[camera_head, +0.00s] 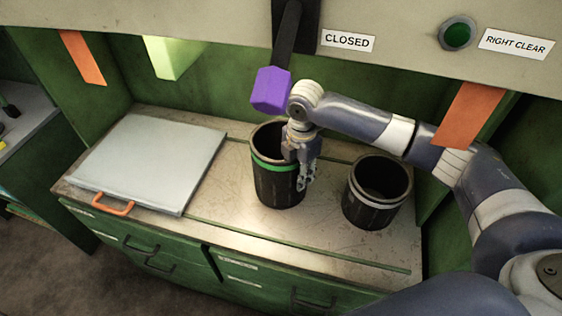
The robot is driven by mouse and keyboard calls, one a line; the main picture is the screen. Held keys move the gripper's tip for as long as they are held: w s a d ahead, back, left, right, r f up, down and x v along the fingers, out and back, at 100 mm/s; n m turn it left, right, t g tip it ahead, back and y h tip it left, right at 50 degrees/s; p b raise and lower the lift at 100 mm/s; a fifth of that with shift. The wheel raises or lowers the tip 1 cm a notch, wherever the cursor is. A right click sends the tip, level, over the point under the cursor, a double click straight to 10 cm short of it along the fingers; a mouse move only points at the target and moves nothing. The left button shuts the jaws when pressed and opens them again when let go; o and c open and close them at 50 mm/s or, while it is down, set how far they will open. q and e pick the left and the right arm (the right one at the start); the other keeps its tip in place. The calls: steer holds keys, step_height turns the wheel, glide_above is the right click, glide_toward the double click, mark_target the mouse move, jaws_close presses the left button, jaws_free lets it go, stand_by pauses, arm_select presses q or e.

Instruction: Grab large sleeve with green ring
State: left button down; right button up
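The large black sleeve with a green ring (268,164) stands upright on the metal worktop, with its open end up. My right gripper (306,178) points down at the right side of this sleeve's rim and covers part of the rim and wall. Its visible fingers hang along the outside of the wall. I cannot tell whether a finger is inside the sleeve or whether they press on the wall. My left gripper is out of view.
A shorter black sleeve with a pale ring (371,203) stands to the right. A grey lid with an orange handle (168,150) lies on the left of the worktop (235,215). A purple-ended lever (271,90) hangs above the large sleeve. Orange flaps (470,112) hang from the upper panel.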

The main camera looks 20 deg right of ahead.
steer(key=shift+f, duration=0.5)
jaws_close()
